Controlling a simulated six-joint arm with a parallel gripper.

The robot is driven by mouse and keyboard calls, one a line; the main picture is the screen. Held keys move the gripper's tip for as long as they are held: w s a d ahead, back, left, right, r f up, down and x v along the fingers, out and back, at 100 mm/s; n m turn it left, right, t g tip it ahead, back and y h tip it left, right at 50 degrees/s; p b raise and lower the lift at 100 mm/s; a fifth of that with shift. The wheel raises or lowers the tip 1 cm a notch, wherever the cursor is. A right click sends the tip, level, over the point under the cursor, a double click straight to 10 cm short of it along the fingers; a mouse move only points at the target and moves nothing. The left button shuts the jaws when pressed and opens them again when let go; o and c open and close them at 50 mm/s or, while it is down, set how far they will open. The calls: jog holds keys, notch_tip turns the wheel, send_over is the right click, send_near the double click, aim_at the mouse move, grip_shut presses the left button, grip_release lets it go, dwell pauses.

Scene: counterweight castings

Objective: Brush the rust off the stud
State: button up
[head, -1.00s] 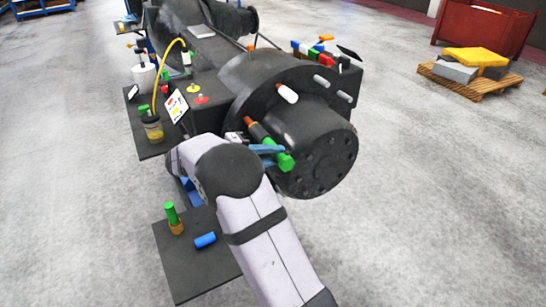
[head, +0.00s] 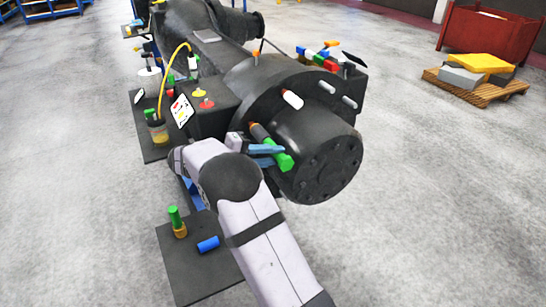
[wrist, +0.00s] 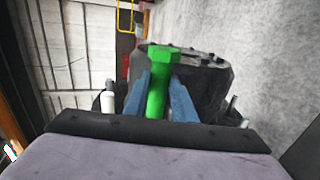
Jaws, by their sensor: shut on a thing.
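My gripper (head: 277,155) has blue fingers shut on a tool with a bright green handle (head: 286,162) and a dark shaft (head: 262,136). The tool points up and left at the flange (head: 240,94) of the large dark casting. A reddish-brown piece (head: 253,126) shows at its far end, against the flange; I cannot tell whether it is the rusty stud or part of the tool, nor whether they touch. In the wrist view the green handle (wrist: 159,82) stands between both fingers and hides the shaft and tip.
A white-capped stud (head: 292,99), grey studs (head: 326,87) and an orange-topped stud (head: 257,58) sit around the flange. The round hub (head: 332,168) is close right of the tool. A dark plate (head: 188,272) holds a green-topped part (head: 175,217) and a blue cylinder (head: 208,244).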

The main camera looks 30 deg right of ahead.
jog(key=shift+w, duration=0.3)
jog(key=shift+w, duration=0.35)
jog(key=shift+w, duration=0.5)
jog(key=shift+s, duration=0.1)
jog(key=shift+s+b, duration=0.9)
jog(key=shift+s, duration=0.6)
jog(key=shift+w, duration=0.15)
jog(key=shift+w+p, duration=0.35)
jog(key=shift+w, duration=1.1)
